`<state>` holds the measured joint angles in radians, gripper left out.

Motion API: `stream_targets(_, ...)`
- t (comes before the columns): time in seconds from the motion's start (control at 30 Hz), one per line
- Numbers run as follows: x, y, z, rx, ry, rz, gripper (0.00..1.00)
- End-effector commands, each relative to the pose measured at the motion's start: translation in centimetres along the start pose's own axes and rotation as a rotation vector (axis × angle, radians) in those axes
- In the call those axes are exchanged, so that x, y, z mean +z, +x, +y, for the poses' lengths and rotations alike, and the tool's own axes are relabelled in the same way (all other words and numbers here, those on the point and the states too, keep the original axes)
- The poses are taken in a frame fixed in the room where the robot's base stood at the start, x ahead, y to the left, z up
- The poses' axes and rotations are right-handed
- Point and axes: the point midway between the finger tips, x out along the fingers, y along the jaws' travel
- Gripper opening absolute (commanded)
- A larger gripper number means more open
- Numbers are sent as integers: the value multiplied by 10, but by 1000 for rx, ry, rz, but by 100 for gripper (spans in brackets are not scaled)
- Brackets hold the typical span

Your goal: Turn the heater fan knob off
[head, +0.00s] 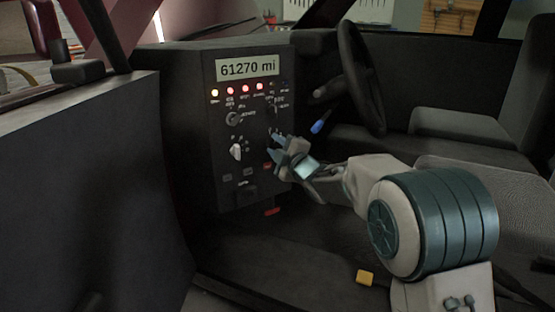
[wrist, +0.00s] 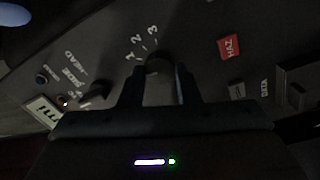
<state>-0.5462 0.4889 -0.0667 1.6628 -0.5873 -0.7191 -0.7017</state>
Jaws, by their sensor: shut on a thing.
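The heater fan knob (wrist: 160,62) is a dark round knob with the numbers 1, 2 and 3 beside it in the wrist view. My gripper (wrist: 160,82) has its two dark fingers on either side of the knob and is shut on it. In the head view my gripper (head: 277,146) reaches from the right to the right side of the dark panel (head: 212,130) and hides the knob. I cannot tell which mark the knob points to; an off mark is not visible.
A red HAZ button (wrist: 230,47) is close to the right of the fingers. A dark knob (wrist: 95,95) with HEAD and SIDE labels lies to the left. In the head view a white knob (head: 236,151), a steering wheel (head: 360,75) and a blue-tipped lever (head: 320,125) are nearby.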

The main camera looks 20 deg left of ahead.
Motion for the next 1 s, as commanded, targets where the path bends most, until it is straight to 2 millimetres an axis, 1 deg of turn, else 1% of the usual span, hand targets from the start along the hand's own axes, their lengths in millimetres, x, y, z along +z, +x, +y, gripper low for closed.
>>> stream_targets(0.03,1,0,-5,-1,-28,2,7)
stream_targets(0.33,0,0,-3,-2,-149,6,7)
stream_targets(0.9,0,0,-2,-2,-178,7,7)
stream_targets(0.93,0,0,-2,-2,-178,7,35)
stream_targets(1.0,0,0,-1,-1,-177,7,52)
